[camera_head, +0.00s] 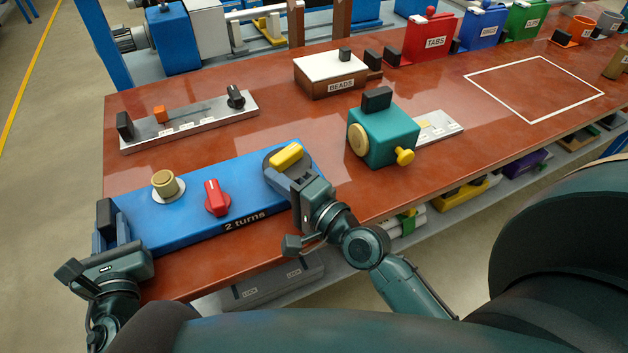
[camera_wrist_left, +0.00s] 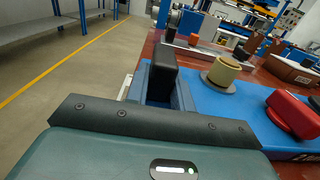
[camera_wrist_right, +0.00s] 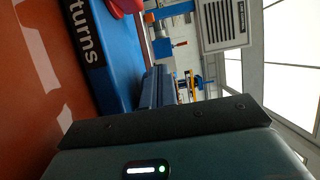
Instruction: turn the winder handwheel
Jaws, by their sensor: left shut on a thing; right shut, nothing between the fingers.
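A long blue winder box (camera_head: 160,221) marked "2 turns" lies along the front of the red-brown table. A dark grey disc (camera_head: 272,158) with a raised yellow bar (camera_head: 287,156) sits at its right end; I take this for the handwheel. My right gripper (camera_head: 280,176) is shut and empty at the disc's near edge, hiding part of it; I cannot tell if they touch. My left gripper (camera_head: 108,238) is shut on a black block (camera_wrist_left: 162,72) at the box's left end. The right wrist view shows the shut fingers (camera_wrist_right: 151,92) beside the blue box.
A tan knob (camera_head: 166,186) and a red knob (camera_head: 215,198) stand on the box between my grippers. A teal box (camera_head: 385,140) with yellow knobs stands to the right. A grey slider plate (camera_head: 190,123) lies behind. The table's white-outlined area (camera_head: 535,88) is empty.

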